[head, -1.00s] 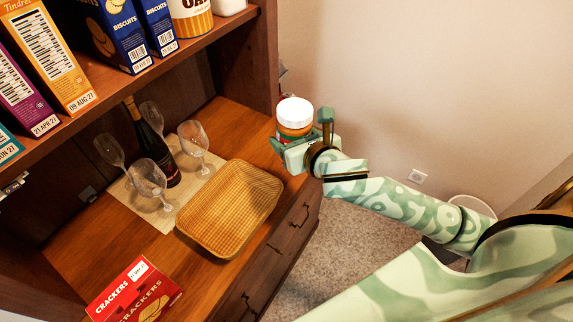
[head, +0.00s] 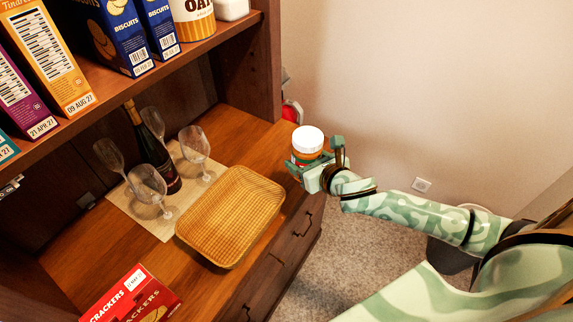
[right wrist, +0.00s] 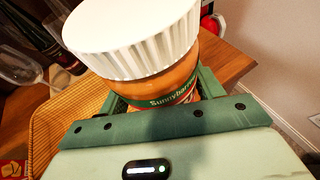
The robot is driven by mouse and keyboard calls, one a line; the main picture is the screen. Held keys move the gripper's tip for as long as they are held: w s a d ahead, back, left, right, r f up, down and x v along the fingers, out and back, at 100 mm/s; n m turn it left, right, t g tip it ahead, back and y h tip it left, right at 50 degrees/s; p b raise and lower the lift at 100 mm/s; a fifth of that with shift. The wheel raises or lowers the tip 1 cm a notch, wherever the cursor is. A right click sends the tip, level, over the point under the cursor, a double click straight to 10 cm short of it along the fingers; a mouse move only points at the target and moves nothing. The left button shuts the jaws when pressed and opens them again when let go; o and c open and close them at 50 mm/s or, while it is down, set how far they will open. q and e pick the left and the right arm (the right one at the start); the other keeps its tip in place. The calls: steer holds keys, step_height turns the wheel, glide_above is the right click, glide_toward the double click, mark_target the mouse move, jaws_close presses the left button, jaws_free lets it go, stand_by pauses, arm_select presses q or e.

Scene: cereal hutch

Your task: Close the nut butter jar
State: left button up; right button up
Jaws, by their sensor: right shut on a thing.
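The nut butter jar (head: 306,150) has a white ribbed lid (head: 308,139) and an orange-brown body with a green and red label. My right gripper (head: 309,165) is shut on the jar at the right end of the wooden counter. In the right wrist view the jar (right wrist: 170,85) stands between the fingers, with its lid (right wrist: 132,36) on top. The lid looks slightly tilted there; I cannot tell how tightly it sits. The gripper hides the lower part of the jar. My left gripper is not in view.
A wicker tray (head: 265,232) lies on the counter (head: 218,287). Several wine glasses (head: 195,146) and a dark bottle (head: 157,160) stand on a mat behind it. A red crackers box (head: 133,297) is at the front left. Cereal and biscuit boxes (head: 117,40) fill the shelf above.

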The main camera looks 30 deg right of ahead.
steer(key=w+f+b, duration=0.2)
steer(key=w+f, duration=0.1)
steer(key=w, duration=0.1)
steer(key=w+f+b, duration=0.2)
steer(key=w, duration=0.2)
steer(key=w+d+f+b, duration=0.1)
steer(key=w+f+b, duration=0.1)
steer(key=w+f, duration=0.1)
steer(key=shift+w+f, duration=0.3)
steer(key=shift+w, duration=0.45)
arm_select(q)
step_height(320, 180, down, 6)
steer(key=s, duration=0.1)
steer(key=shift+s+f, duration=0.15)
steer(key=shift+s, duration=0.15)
arm_select(e)
steer(key=shift+r, duration=0.1)
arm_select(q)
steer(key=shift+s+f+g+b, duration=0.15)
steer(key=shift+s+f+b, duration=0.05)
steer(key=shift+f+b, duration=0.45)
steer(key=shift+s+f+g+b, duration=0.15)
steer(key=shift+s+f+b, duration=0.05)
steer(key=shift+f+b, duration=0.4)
arm_select(e)
steer(key=shift+w+d+f, duration=0.1)
steer(key=shift+w+f, duration=0.1)
steer(key=shift+f, duration=0.85)
steer(key=shift+w+f, duration=0.15)
steer(key=shift+f, duration=0.85)
